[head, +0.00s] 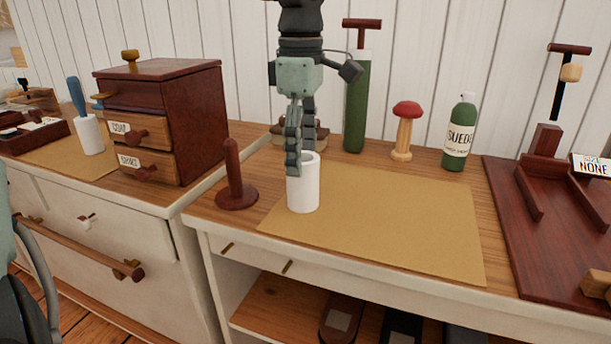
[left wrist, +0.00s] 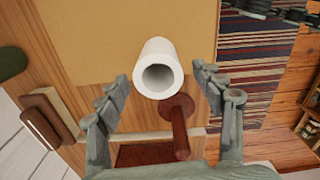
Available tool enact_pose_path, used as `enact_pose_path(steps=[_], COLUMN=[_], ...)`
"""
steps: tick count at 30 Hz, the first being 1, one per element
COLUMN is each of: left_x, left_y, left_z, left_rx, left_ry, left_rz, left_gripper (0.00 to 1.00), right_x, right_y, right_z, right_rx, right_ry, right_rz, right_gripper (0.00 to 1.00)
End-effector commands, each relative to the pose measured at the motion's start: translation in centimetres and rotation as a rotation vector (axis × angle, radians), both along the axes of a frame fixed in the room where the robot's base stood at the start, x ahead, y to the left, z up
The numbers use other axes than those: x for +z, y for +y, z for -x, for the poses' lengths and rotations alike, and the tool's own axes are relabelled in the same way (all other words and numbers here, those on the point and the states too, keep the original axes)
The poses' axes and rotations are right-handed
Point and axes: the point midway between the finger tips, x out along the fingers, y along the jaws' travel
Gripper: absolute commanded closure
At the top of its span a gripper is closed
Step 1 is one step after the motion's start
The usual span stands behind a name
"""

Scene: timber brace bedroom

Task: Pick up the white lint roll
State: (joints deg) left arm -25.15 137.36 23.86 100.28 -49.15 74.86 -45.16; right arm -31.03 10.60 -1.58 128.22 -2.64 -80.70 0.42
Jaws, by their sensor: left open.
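The white lint roll (head: 303,191) stands upright on the left end of the tan mat (head: 390,225) in the head view. In the left wrist view the roll (left wrist: 158,70) shows its hollow open end, between and just beyond my fingertips. My left gripper (head: 299,150) hangs from above at the roll's top, and its fingers hide part of the rim. In the left wrist view the left gripper (left wrist: 160,82) is open, with a finger on each side and gaps to the roll. My right gripper is not in view.
A dark red upright peg on a round base (head: 236,185) stands close left of the roll. Behind are a green cylinder (head: 356,105), a red-topped wooden mushroom (head: 404,130) and a green bottle (head: 460,135). A dark wooden rack (head: 545,225) is at right. The mat's middle is clear.

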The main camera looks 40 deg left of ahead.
Motion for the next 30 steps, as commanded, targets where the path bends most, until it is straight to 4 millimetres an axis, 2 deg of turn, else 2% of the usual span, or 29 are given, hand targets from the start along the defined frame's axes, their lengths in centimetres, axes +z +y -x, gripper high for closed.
enact_pose_path(steps=[18, 26, 30], left_x=[-7.3, -7.6, -7.6], left_y=[-0.1, -0.1, -0.1], left_z=[-0.3, -0.3, -0.4], left_rx=[-0.01, -0.009, -0.009], left_ry=[0.005, 0.002, 0.002], left_rz=[-0.005, -0.003, -0.003], left_gripper=[0.33, 0.33, 0.47], right_x=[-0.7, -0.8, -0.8], right_y=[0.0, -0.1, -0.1], right_z=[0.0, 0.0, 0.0], right_rx=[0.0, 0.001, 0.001], right_ry=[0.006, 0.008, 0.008], right_rz=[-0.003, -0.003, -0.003], right_gripper=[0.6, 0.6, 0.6])
